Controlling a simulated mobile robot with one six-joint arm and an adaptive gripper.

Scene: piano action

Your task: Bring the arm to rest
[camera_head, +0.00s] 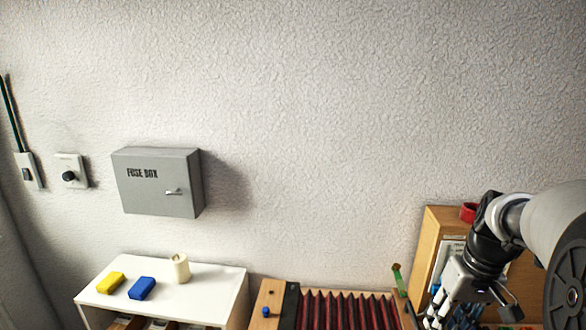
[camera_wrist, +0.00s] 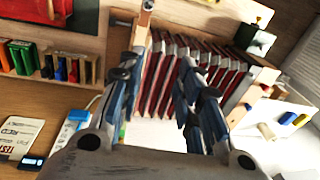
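My arm reaches in from the right edge of the head view. My gripper (camera_head: 436,312) points downward at the lower right, in front of a wooden shelf unit. In the wrist view, the two fingers of my gripper (camera_wrist: 162,62) stand apart, with nothing seen held between them. Beyond them is a wooden piano action with a row of dark red parts (camera_wrist: 155,83); this row (camera_head: 345,312) also shows at the bottom of the head view. I cannot tell how far the fingertips are from it.
A white cabinet (camera_head: 215,282) at lower left carries a yellow block (camera_head: 110,283), a blue block (camera_head: 142,289) and a cream candle-like cylinder (camera_head: 181,268). A grey fuse box (camera_head: 158,183) hangs on the wall. The wooden shelf unit (camera_head: 432,235) stands close beside my gripper.

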